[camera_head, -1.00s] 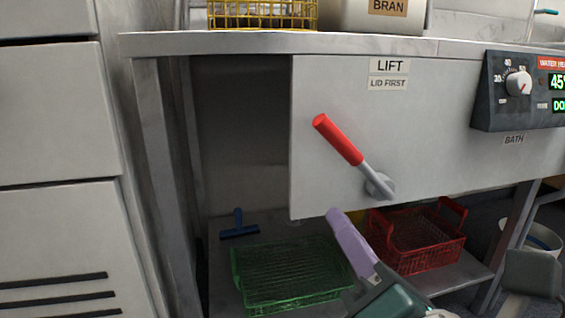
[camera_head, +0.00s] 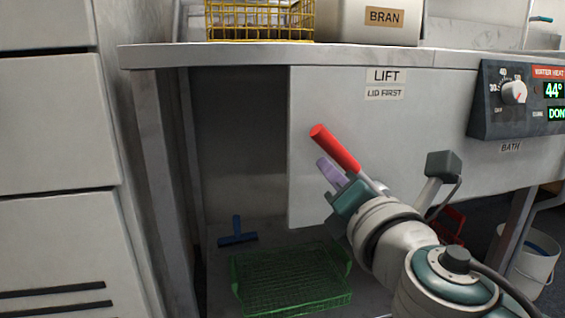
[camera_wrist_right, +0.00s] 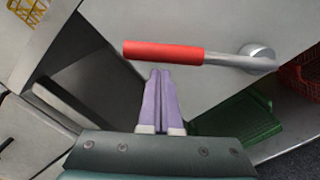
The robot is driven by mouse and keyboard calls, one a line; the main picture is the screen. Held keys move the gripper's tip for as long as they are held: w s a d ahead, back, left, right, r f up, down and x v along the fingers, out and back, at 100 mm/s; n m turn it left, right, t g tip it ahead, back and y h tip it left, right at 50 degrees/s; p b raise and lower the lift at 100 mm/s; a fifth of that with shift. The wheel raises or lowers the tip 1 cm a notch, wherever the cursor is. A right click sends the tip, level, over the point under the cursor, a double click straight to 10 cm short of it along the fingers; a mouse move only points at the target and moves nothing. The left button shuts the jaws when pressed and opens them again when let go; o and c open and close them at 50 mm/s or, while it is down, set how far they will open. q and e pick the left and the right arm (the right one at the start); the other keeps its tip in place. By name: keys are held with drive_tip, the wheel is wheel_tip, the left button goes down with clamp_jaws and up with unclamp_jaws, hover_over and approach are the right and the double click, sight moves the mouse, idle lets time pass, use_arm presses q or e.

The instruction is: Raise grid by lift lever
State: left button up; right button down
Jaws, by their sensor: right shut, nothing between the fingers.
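The lift lever has a red grip (camera_head: 334,147) that slants up and to the left on the white front panel, under the label LIFT (camera_head: 386,76). Its grey rod and round pivot (camera_wrist_right: 258,55) show in the right wrist view; in the head view my arm hides the pivot. My right gripper (camera_head: 326,170) is just below and left of the red grip, its purple fingers shut and empty. In the right wrist view the fingertips (camera_wrist_right: 160,76) lie just under the red grip (camera_wrist_right: 165,52); I cannot tell whether they touch it. The grid and my left gripper are not seen.
A yellow wire basket (camera_head: 260,22) and a BRAN bin (camera_head: 368,22) stand on the counter. A water heat control box (camera_head: 495,105) juts out at the right. A green basket (camera_head: 290,280) and a blue scraper (camera_head: 237,233) lie on the low shelf.

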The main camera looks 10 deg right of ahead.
idle(0.4)
drive_tip(key=shift+d+r+m+p, duration=0.25)
drive_tip(key=shift+r+m+p, duration=0.05)
drive_tip(key=shift+r+m, duration=0.15)
drive_tip(key=shift+r, duration=0.2)
